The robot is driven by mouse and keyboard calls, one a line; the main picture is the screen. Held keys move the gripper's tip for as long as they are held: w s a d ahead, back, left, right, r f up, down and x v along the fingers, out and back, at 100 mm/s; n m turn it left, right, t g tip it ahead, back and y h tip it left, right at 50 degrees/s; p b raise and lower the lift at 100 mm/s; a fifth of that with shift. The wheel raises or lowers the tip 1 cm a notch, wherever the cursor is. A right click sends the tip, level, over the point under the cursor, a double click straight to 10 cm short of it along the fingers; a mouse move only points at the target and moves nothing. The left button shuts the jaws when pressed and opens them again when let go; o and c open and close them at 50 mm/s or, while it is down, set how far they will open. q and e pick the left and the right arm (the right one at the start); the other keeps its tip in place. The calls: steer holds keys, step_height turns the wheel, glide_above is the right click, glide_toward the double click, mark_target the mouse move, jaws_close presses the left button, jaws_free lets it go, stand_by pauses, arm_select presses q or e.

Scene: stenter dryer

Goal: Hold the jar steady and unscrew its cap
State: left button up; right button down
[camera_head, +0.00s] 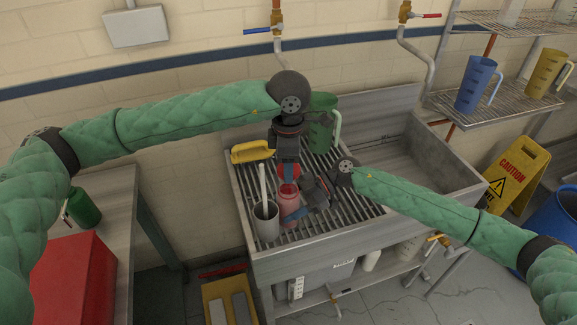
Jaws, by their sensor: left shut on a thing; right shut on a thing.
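The jar (288,209) is pinkish-red and stands upright on the slatted drainboard (352,213) of the metal sink. My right gripper (293,214) reaches in from the right and is shut on the jar's body. My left gripper (289,173) points straight down above the jar, shut on the red cap (298,169). Its blue finger hides part of the cap, and I cannot tell whether the cap still touches the jar's neck.
A grey cup (265,228) with a pale handle stands close left of the jar. The sink basin (405,165) on the right looks empty. A red box (74,283) is at the lower left.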

mark_target(288, 204)
steer(key=shift+c, duration=1.9)
jaws_free()
arm_select(q)
steer(key=shift+f+b, duration=0.3)
arm_select(e)
steer(key=shift+w+d+r, duration=0.1)
steer(key=shift+w+d, duration=0.1)
steer(key=shift+d, duration=0.25)
arm_select(q)
steer(key=shift+f+b, duration=2.25)
arm_select(e)
steer(key=v, duration=1.1)
